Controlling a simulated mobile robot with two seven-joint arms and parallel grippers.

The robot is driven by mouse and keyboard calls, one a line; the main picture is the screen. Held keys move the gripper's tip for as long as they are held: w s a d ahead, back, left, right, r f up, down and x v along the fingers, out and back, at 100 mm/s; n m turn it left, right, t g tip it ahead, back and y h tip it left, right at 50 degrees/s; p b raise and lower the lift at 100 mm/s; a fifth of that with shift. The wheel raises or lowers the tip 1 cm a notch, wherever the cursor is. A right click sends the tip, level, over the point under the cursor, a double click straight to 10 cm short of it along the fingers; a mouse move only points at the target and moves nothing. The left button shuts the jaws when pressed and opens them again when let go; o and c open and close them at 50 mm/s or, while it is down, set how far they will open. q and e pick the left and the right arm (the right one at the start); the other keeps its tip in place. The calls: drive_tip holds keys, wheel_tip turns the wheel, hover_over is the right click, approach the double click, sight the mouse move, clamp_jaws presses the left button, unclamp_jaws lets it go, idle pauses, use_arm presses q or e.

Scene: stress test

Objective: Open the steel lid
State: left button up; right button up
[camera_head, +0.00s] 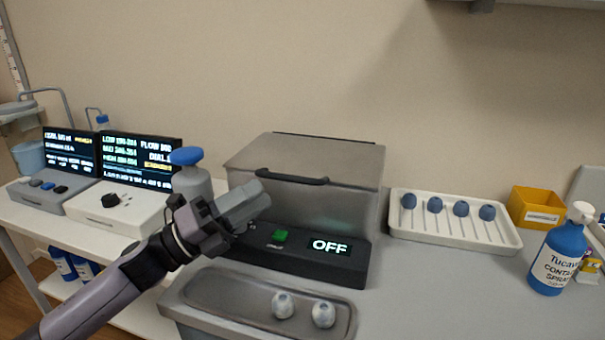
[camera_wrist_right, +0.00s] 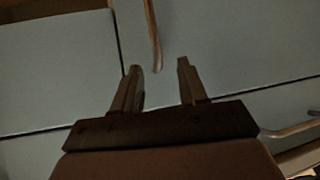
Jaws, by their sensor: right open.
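The steel lid (camera_head: 315,153) lies closed on top of a grey steel box with a black base. A dark bar handle (camera_head: 292,176) runs along its front edge. My left gripper (camera_head: 257,193) is in front of the box's left side, below and left of the handle, with nothing visible in it. Its fingers are seen from the side, so their spacing is unclear. In the right wrist view my right gripper (camera_wrist_right: 158,64) is open and empty, its two fingers apart in front of pale blue-grey panels. The lid is not in that view.
A grey tray (camera_head: 250,325) with two pale round items stands in front. A white rack (camera_head: 455,235) with several blue-topped pieces, a yellow bin (camera_head: 535,206) and a blue spray bottle (camera_head: 558,258) are right. A blue-capped bottle (camera_head: 192,183) and screens stand left.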

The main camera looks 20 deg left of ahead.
sight(287, 178)
use_arm(q)
drive_tip(key=shift+p+x, duration=0.85)
drive_tip(key=shift+x, duration=2.65)
clamp_jaws()
